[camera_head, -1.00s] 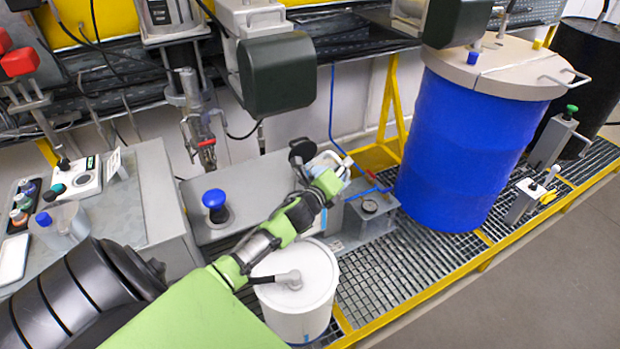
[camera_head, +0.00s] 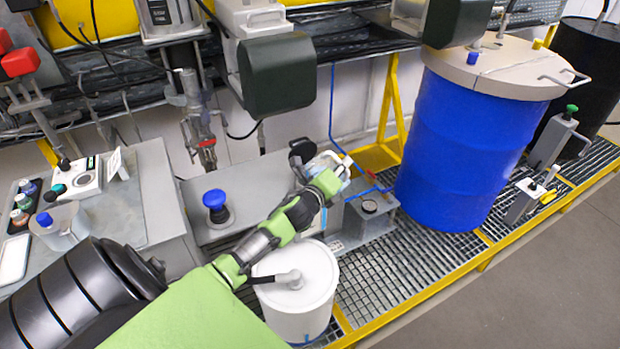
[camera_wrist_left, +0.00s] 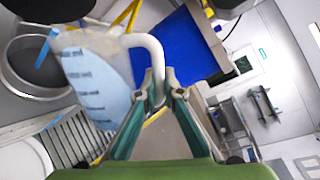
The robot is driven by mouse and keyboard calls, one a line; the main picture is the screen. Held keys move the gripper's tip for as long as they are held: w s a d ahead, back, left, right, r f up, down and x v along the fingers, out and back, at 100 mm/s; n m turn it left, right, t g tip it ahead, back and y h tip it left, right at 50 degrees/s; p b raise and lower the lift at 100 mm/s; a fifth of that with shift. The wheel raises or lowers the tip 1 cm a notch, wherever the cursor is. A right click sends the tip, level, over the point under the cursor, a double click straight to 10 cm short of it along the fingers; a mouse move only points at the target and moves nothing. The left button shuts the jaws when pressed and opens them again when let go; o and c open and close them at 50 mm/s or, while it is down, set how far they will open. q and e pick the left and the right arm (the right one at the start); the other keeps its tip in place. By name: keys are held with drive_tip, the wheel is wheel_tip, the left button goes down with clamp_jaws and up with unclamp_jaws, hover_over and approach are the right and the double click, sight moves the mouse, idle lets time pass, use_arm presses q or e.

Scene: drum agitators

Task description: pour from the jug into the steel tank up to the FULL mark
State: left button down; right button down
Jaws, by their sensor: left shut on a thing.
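My left gripper (camera_head: 340,172) is shut on the handle of the jug (camera_head: 322,160), beside the grey box with a black round lid. In the left wrist view, the gripper (camera_wrist_left: 160,92) grips the white handle. The jug (camera_wrist_left: 98,75) is translucent, with dark graduation lines and pale blue liquid inside, and it is tilted. A round grey metal opening (camera_wrist_left: 22,82), seemingly the steel tank, lies beside its lip. A light-blue streak (camera_wrist_left: 47,48) runs from the lip into that opening, looking like liquid. In the head view my arm partly hides this area. I cannot make out the FULL mark.
A white lidded pail (camera_head: 300,300) stands below my forearm. A blue drum (camera_head: 455,150) stands to the right on the grating. A dark motor housing (camera_head: 277,75) hangs above the gripper. A blue knob (camera_head: 215,200) rises to its left. Open grating (camera_head: 410,270) lies in front.

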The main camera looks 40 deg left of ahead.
sight(345, 179)
use_arm(q)
drive_tip(key=shift+a+r, duration=0.1)
idle(0.8)
